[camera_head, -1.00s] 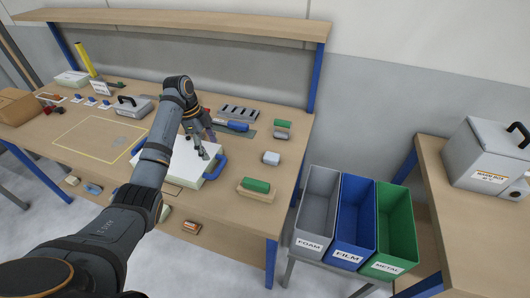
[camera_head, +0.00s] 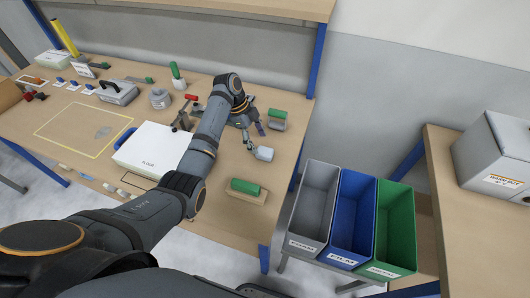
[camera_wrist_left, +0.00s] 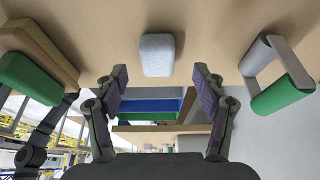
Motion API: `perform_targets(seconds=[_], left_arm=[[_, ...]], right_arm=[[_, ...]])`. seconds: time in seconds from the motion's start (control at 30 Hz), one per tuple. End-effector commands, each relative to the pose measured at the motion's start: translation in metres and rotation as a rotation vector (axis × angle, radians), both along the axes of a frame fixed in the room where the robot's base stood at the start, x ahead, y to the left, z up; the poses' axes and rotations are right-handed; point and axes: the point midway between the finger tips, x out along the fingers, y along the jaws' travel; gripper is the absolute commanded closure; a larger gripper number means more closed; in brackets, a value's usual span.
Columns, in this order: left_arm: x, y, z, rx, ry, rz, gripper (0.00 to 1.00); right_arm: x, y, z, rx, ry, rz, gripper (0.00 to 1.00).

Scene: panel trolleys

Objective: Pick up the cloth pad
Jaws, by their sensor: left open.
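The cloth pad (camera_head: 264,154) is a small light grey-blue block lying on the workbench near its right edge. It also shows in the left wrist view (camera_wrist_left: 157,55), upper middle, between and beyond the fingertips. My left gripper (camera_head: 254,139) is right behind the pad in the head view, fingers pointing down towards it. In the left wrist view my left gripper (camera_wrist_left: 160,82) is open and empty, one finger on each side of the pad's line. Whether a fingertip touches the pad I cannot tell. My right gripper is not in view.
A green-handled block (camera_head: 246,187) lies in front of the pad, and another green-topped tool (camera_head: 277,120) lies behind it. A white case (camera_head: 155,148) lies to the left. Grey (camera_head: 314,200), blue (camera_head: 352,215) and green (camera_head: 396,225) bins stand beyond the bench's right edge.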

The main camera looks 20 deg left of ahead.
Motion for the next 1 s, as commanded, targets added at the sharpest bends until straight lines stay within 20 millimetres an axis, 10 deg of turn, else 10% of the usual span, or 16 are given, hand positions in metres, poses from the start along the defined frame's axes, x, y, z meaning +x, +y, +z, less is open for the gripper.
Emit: perform_targets(seconds=[0.13, 0.53, 1.0], left_arm=[[-0.003, -0.016, -0.018, -0.003, 0.007, -0.001, 0.30], [-0.002, -0.023, -0.043, 0.000, 0.001, 0.001, 0.30], [-0.002, -0.023, -0.043, 0.001, 0.001, 0.001, 0.84]], right_arm=[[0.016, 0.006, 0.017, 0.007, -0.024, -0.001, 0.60], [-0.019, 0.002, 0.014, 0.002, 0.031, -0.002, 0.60], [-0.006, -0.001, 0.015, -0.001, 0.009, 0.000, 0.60]])
